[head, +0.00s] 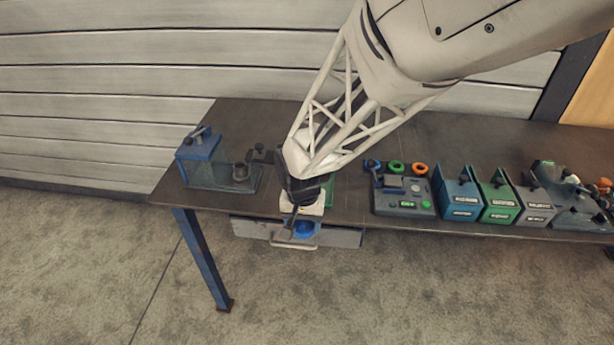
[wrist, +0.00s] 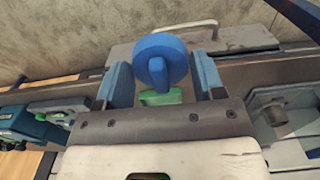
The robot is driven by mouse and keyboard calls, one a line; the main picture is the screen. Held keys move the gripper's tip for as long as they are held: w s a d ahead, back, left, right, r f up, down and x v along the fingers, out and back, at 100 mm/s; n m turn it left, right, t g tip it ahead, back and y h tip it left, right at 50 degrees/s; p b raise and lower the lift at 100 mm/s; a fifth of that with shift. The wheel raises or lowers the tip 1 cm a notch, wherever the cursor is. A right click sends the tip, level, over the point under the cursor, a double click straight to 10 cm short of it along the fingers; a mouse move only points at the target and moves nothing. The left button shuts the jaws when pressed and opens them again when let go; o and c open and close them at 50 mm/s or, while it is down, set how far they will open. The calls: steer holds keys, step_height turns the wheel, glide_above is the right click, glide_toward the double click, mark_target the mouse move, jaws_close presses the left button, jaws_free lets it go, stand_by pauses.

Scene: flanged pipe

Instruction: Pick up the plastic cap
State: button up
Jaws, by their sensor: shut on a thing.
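The plastic cap (wrist: 174,56) is a blue round disc with a raised blue grip across its middle. In the head view the blue cap (head: 304,229) shows just below my gripper (head: 298,222), over the table's front edge and the drawer. My wrist hides part of the table there. I cannot tell whether the cap touches anything beneath it.
A grey drawer (head: 343,238) with a pale handle is under the table edge. A blue-and-grey fixture (head: 205,165) stands left. A panel with coloured rings (head: 404,200) and blue, green and grey bins (head: 461,198) stand right. A green object (wrist: 161,98) lies behind the cap.

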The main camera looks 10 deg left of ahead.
mark_target(303, 222)
steer(key=shift+s+d, duration=0.2)
steer(key=shift+s, duration=0.2)
steer(key=shift+r, duration=0.15)
stand_by(0.4)
steer(key=shift+r, duration=2.2)
steer(key=shift+w, duration=0.1)
steer(key=shift+w+a, duration=0.1)
steer(key=shift+a, duration=0.1)
steer(key=w+a, duration=0.6)
steer(key=a, duration=0.1)
steer(key=w+a, duration=1.4)
steer(key=a, duration=0.1)
steer(key=shift+r, duration=0.4)
steer(key=shift+w+a+f, duration=0.1)
steer(key=shift+w+f, duration=0.15)
steer(key=shift+w, duration=0.35)
